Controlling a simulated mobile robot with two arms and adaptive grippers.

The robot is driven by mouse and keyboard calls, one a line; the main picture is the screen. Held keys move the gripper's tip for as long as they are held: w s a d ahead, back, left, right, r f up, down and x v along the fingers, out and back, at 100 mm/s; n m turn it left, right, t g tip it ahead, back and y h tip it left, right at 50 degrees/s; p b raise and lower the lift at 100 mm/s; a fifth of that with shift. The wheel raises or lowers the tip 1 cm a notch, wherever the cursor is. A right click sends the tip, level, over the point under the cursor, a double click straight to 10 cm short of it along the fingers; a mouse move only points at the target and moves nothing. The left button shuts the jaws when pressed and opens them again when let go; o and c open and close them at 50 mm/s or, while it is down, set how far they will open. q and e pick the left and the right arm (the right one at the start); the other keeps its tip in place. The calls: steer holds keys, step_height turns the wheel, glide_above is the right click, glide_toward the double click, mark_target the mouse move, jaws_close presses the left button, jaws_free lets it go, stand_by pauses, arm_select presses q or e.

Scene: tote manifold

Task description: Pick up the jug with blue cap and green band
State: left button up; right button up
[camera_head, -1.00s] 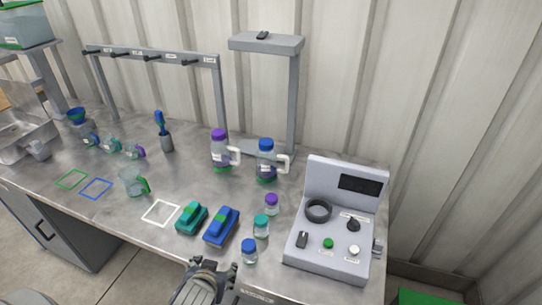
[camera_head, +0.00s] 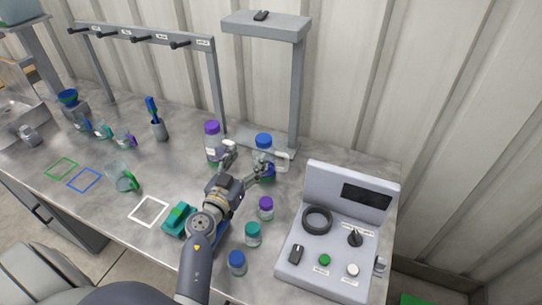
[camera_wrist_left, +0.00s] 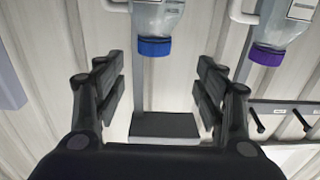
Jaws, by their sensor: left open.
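The jug with the blue cap (camera_head: 263,142) stands upright on the bench in front of the grey post, its white handle on the right. My gripper partly covers its lower part, so the band is hardly visible. In the left wrist view, which is upside down, the jug's blue cap (camera_wrist_left: 154,47) shows at top centre. My left gripper (camera_head: 247,161) is open, its fingers spread just in front of the jug. The left wrist view shows the gap between the fingers (camera_wrist_left: 160,88) empty, with the cap beyond it.
A purple-capped jug (camera_head: 212,141) stands close to the left. Small bottles with purple (camera_head: 265,208), teal (camera_head: 253,235) and blue (camera_head: 236,262) caps stand in front. A control box (camera_head: 340,245) is at right. The post and overhead shelf (camera_head: 264,24) rise behind.

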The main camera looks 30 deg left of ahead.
mark_target(260, 144)
arm_select(q)
steer(key=w+b, duration=0.1)
steer(key=w, duration=1)
steer(key=shift+d+f, duration=0.1)
steer(key=shift+f, duration=0.05)
steer(key=shift+s, duration=0.15)
steer(key=c, duration=0.4)
jaws_close()
